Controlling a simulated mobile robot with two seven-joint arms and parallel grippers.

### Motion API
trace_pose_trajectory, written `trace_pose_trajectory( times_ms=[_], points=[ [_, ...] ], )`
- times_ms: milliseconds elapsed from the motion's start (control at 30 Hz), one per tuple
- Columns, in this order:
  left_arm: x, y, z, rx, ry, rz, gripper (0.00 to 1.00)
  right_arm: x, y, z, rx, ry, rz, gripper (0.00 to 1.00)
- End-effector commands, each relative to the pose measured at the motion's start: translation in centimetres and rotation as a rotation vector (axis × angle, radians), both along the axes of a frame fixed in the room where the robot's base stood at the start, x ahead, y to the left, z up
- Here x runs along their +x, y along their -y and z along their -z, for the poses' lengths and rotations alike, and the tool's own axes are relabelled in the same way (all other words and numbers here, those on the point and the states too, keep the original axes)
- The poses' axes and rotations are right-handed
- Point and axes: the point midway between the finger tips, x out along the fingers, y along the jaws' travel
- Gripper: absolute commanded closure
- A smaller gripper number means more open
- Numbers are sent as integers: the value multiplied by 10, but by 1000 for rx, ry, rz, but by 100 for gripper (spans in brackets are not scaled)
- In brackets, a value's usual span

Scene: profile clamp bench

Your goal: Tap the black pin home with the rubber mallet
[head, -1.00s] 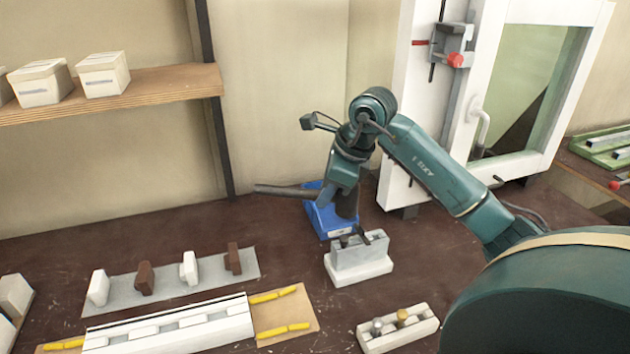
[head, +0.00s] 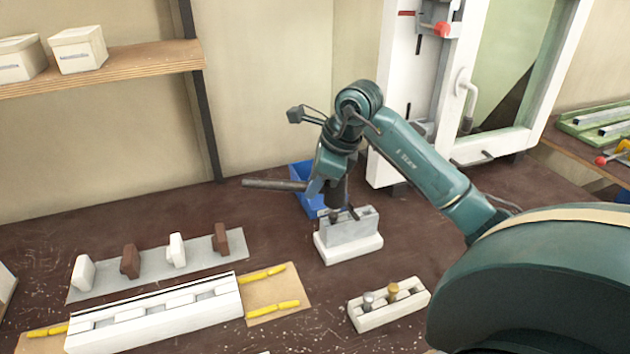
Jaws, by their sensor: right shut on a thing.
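My right gripper (head: 318,180) is shut on the rubber mallet, whose grey handle (head: 270,185) sticks out to the left. Its dark cylindrical head (head: 337,194) points down over the left end of the grey clamp block (head: 350,230) on a white base. A small dark piece (head: 353,212) shows on top of the block; I cannot tell whether it is the black pin. The head hides part of the block's left top, and contact there cannot be made out. My left gripper is not in view.
A blue bin (head: 300,173) stands behind the mallet. A white holder (head: 400,309) with silver and brass pins stands at front right. White and brown pieces on a grey strip (head: 200,266) and a white profile (head: 155,318) lie left. A white window frame (head: 400,95) stands behind.

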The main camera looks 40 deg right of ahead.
Motion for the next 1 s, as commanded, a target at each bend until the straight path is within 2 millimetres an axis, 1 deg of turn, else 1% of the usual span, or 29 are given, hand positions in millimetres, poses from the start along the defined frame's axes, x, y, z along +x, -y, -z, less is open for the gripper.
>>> trace_pose_trajectory(
  times_ms=[367, 467, 600, 667, 700, 867, 1000],
  points=[
    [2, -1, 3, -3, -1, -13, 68, 1, -1, 0, 0, 1, 0, 100],
    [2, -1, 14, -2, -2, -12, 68, 1, -1, 11, -1, 1, 0, 100],
    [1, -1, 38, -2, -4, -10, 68, 1, -1, 37, -2, 1, 0, 100],
    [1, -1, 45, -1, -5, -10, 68, 1, -1, 44, -1, 1, 1, 100],
    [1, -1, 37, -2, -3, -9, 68, 1, -1, 35, 0, 3, 0, 100],
    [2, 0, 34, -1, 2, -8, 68, 1, -1, 35, 0, 1, 0, 100],
    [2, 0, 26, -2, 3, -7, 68, 1, -1, 26, -1, 1, 1, 100]
  ],
)
